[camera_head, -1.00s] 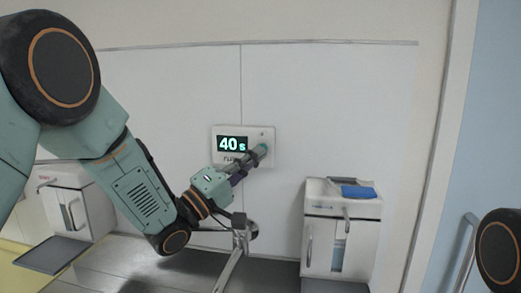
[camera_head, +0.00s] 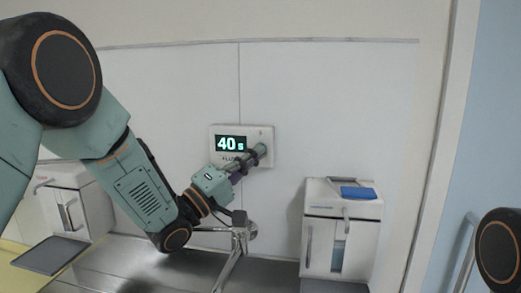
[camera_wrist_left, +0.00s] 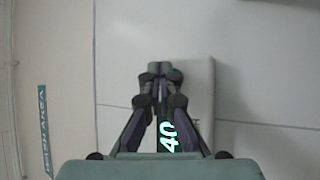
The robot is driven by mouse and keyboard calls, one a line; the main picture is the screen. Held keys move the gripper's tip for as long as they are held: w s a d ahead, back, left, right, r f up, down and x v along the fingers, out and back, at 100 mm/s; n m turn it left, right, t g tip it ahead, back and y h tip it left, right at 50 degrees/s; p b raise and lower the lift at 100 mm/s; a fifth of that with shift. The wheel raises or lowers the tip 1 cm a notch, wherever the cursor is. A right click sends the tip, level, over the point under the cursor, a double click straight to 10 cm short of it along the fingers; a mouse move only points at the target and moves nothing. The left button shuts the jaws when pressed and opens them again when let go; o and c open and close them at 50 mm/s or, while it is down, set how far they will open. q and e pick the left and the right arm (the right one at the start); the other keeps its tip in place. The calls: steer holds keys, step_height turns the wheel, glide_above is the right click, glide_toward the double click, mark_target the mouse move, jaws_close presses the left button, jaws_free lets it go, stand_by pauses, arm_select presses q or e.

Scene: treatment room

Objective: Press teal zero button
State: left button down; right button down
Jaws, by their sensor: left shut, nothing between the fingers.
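The white wall panel (camera_head: 266,133) carries a dark display (camera_head: 231,143) that reads "40 s" in bright teal digits. My left gripper (camera_head: 260,151) is shut and empty, with its fingertips at the right part of the panel. The teal zero button cannot be made out; the fingertips cover the area right of the display. In the left wrist view the shut fingers (camera_wrist_left: 159,72) overlie the panel (camera_wrist_left: 202,75), and the display digits (camera_wrist_left: 169,137) show between the finger links. I cannot tell whether the fingertips touch the panel. My right gripper is not in view.
A faucet (camera_head: 240,232) rises from the metal counter (camera_head: 180,268) below my left arm. A white cabinet (camera_head: 318,228) with a blue item (camera_head: 358,193) on top stands right. Another white unit (camera_head: 88,205) with a dark tray (camera_head: 52,255) is at left.

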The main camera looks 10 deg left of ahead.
arm_select(q)
steer(key=shift+s+r, duration=0.1)
steer(key=shift+s, duration=0.05)
stand_by(0.3)
steer(key=shift+w, duration=0.45)
steer(key=shift+s, duration=0.1)
steer(key=shift+w, duration=0.3)
steer(key=shift+s, duration=0.9)
